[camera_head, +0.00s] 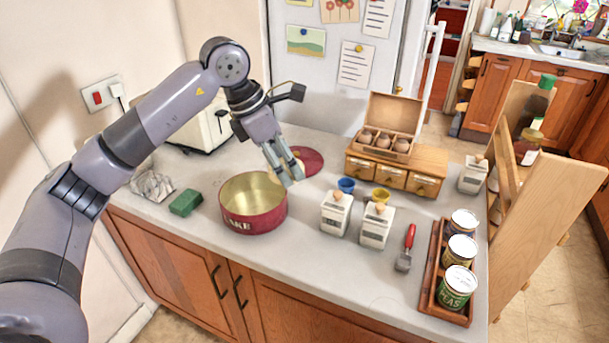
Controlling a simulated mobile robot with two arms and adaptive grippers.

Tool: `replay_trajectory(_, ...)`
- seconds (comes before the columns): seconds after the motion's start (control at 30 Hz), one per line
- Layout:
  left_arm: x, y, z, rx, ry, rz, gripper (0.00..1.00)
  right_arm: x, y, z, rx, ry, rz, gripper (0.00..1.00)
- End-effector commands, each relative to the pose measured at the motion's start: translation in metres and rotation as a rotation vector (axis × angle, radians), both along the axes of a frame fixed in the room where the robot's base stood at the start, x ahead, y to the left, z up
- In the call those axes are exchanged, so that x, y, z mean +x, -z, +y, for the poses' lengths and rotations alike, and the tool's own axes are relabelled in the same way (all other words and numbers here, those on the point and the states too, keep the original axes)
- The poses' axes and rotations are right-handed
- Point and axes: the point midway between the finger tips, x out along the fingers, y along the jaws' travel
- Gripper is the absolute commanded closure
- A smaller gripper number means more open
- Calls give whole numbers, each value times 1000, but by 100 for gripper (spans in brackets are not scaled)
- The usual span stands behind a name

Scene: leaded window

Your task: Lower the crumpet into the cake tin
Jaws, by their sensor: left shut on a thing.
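The round cake tin (254,221) is open, red outside with pale "CAKE" lettering and gold inside. It stands upright on the worktop, left of centre. My left gripper (288,176) is above the tin's right far rim, with its fingers pointing down. It is shut on the crumpet (279,179), of which only a small tan part shows by the fingertips; the fingers hide the rest. I cannot tell how high it is above the rim. My right gripper is out of view.
A dark red lid (311,162) lies behind the gripper. A green sponge (185,202) is left of the tin. Two white canisters (336,214), small blue and yellow cups, a spice chest (397,173), a red-handled scraper (406,248) and a tray of cans (424,302) stand right.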

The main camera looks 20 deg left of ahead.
Motion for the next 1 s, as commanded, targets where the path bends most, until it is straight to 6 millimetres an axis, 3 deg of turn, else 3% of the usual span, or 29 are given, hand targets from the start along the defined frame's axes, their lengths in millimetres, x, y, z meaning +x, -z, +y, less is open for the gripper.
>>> replay_trajectory(0.2,15,18,40,1,-6,2,68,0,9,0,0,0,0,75)
replay_trajectory(0.6,38,61,101,0,-4,3,68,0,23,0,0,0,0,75)
replay_trajectory(1.0,49,87,131,0,-1,1,68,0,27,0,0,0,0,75)
